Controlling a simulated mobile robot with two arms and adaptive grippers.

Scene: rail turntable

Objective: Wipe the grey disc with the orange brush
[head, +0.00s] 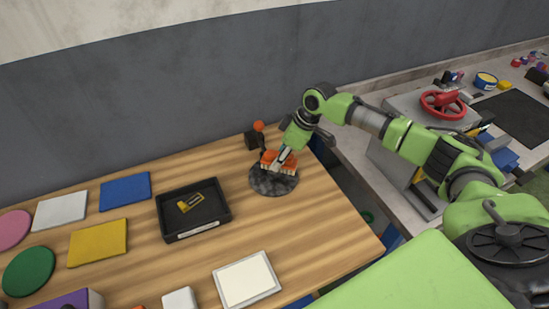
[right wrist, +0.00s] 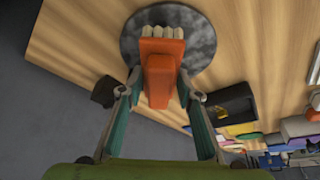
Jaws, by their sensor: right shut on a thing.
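The grey disc (head: 270,184) lies flat on the wooden table near its back right edge, with a mottled dark surface. It also shows in the right wrist view (right wrist: 199,45). The orange brush (head: 268,158) has an orange handle and pale bristles. In the right wrist view the brush (right wrist: 160,75) lies between my right fingers, its bristles over the disc. My right gripper (head: 282,158) is shut on the brush, just above the disc. Whether the bristles touch the disc I cannot tell. My left gripper is not in view.
A dark block with an orange knob (head: 252,140) stands just behind the disc. A black tray (head: 193,225) holding a yellow item (head: 190,202) is to the left. Coloured flat pieces lie further left, and a white square (head: 246,279) is in front. Bare wood lies right of the tray.

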